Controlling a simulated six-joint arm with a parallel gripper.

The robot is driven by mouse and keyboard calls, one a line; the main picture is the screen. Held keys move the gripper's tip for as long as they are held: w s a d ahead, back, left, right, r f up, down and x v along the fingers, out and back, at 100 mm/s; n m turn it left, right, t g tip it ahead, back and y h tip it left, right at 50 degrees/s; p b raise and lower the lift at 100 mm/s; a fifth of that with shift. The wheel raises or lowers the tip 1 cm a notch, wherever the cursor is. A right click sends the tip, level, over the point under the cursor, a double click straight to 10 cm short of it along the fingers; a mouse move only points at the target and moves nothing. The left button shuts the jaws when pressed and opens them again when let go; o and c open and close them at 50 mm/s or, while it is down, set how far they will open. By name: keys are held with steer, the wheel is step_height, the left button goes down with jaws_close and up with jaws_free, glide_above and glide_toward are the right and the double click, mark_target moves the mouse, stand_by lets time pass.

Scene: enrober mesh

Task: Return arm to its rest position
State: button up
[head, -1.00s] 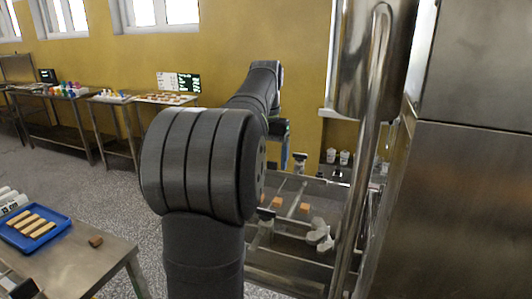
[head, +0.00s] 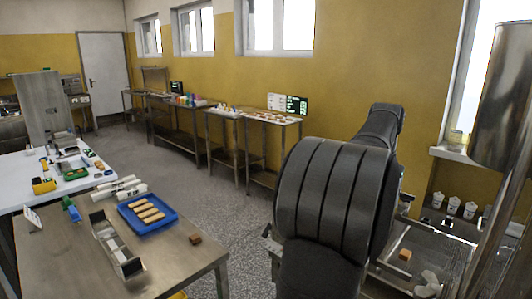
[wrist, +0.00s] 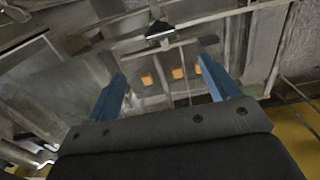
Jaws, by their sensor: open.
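My gripper (wrist: 161,90) shows in the wrist view. Its two blue fingers stand wide apart with nothing between them. Beyond the fingers, several small orange-brown blocks (wrist: 178,73) lie on the mesh of the machine, out of contact with the gripper. In the head view my dark arm stands right of centre and hides the gripper and part of the machine. One orange-brown block (head: 405,255) shows on the machine's mesh at the right.
A steel table (head: 181,266) at the left front holds a blue tray (head: 172,224) with several bars, a loose brown block (head: 195,239) and a metal holder (head: 127,264). White cups (head: 453,206) stand at the right. A tall steel cylinder (head: 507,95) rises at the right edge.

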step_height(320, 180, down, 14)
steer(key=shift+f, duration=0.1)
stand_by(0.5)
